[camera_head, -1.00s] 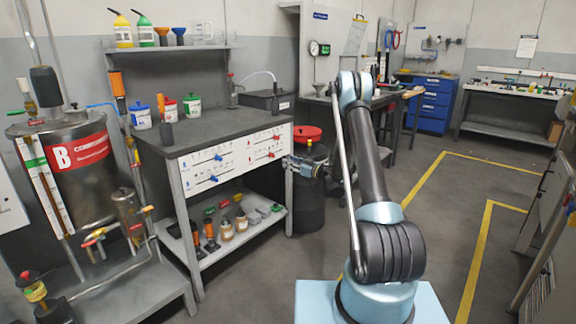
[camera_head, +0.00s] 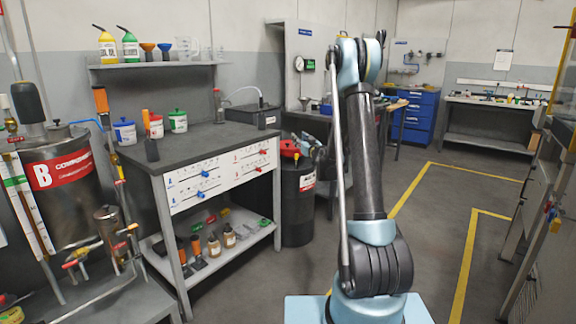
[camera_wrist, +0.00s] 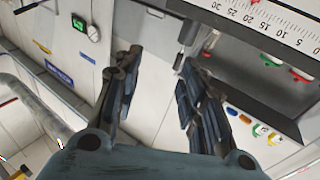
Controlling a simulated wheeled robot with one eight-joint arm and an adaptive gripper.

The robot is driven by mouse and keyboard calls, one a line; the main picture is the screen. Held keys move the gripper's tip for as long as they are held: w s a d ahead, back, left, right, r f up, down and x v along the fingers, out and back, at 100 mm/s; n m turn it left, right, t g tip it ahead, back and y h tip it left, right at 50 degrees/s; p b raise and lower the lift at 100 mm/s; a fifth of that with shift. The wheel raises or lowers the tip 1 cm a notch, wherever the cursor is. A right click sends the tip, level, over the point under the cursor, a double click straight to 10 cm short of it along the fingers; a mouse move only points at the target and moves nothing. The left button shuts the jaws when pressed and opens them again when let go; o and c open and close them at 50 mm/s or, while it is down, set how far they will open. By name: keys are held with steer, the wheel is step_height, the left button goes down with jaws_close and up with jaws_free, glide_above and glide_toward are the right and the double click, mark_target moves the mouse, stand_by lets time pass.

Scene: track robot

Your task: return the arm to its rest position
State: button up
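My arm (camera_head: 366,150) rises from its light blue base in the head view, with its upper link upright and its elbow near the top of the picture. My gripper (camera_head: 308,146) shows only in part there, left of the arm and above the black bin. In the wrist view my gripper (camera_wrist: 160,62) has its two dark fingers spread apart. Nothing is between them. Behind the fingers is a pale wall or panel, seen tilted.
A workbench (camera_head: 190,150) with coloured-lid jars stands left of the arm. A black bin (camera_head: 297,205) stands beside it. A steel tank (camera_head: 70,190) is at far left. A blue drawer cabinet (camera_head: 415,112) stands at the back. Yellow-lined floor (camera_head: 425,235) is clear on the right.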

steer(key=s+d+r+m+h, duration=0.5)
steer(key=s+d+r+h, duration=0.25)
steer(key=d, duration=0.35)
steer(key=s+d+m+g+h, duration=0.2)
steer(key=s+d+g+h, duration=0.3)
steer(key=s, duration=0.7)
steer(key=s+a+f+g+y, duration=0.1)
steer(key=s+f+g, duration=0.2)
steer(key=s, duration=1.1)
steer(key=s+a+f+n+g+y, duration=0.1)
steer(key=s+f+g, duration=0.3)
steer(key=s+f, duration=0.5)
steer(key=s+a+f+n+g+y, duration=0.1)
steer(key=s+f+g+y, duration=0.2)
steer(key=s, duration=1.6)
step_height(320, 180, down, 4)
steer(key=shift+s+f+g, duration=0.1)
steer(key=shift+s+g, duration=0.2)
